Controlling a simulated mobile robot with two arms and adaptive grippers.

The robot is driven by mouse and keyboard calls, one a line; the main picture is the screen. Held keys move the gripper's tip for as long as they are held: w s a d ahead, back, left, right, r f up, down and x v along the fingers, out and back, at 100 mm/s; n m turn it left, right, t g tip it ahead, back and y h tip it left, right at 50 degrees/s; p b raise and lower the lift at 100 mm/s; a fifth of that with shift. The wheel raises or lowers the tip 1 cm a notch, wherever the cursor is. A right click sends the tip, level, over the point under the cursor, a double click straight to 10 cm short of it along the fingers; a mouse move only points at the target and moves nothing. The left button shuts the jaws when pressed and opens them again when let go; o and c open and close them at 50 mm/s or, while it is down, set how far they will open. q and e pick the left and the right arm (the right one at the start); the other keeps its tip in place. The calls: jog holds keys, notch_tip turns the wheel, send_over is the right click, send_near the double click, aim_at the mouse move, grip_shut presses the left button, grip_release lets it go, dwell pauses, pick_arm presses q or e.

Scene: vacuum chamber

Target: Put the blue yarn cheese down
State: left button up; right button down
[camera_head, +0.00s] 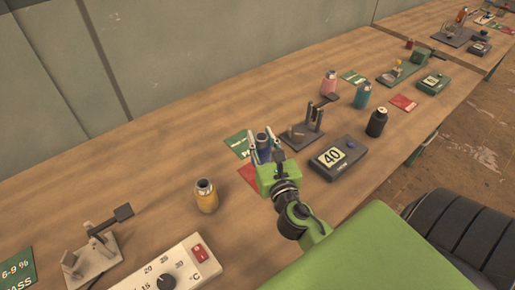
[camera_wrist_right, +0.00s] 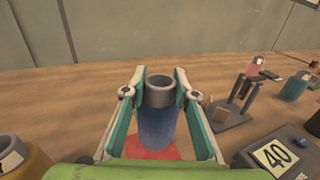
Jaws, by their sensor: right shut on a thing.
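The blue yarn cheese (camera_head: 264,153) is a dark blue cylinder with a grey hollow top. My right gripper (camera_head: 264,141) is shut on it, with one finger on each side. The right wrist view shows the cheese (camera_wrist_right: 157,125) upright between the fingers (camera_wrist_right: 160,93), over a red card (camera_wrist_right: 138,149). I cannot tell whether its base touches the card. The same red card shows in the head view (camera_head: 248,178), partly hidden by the gripper. My left gripper is not in view.
A green card (camera_head: 238,145) lies behind the gripper. A grey stand (camera_head: 306,131) and a dark box marked 40 (camera_head: 334,158) stand close to the right. A yellow yarn cheese (camera_head: 206,196) stands to the left. Pink (camera_head: 329,83), teal (camera_head: 362,95) and black (camera_head: 377,122) ones stand farther right.

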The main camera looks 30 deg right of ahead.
jog(key=shift+w+f, duration=0.6)
jog(key=shift+f, duration=0.05)
jog(key=shift+w+a+f+b, duration=0.15)
jog(key=shift+f+b, duration=0.55)
jog(key=shift+f, duration=1.1)
jog(key=shift+f, duration=0.15)
jog(key=c, duration=1.6)
grip_release()
jog(key=shift+c, duration=0.2)
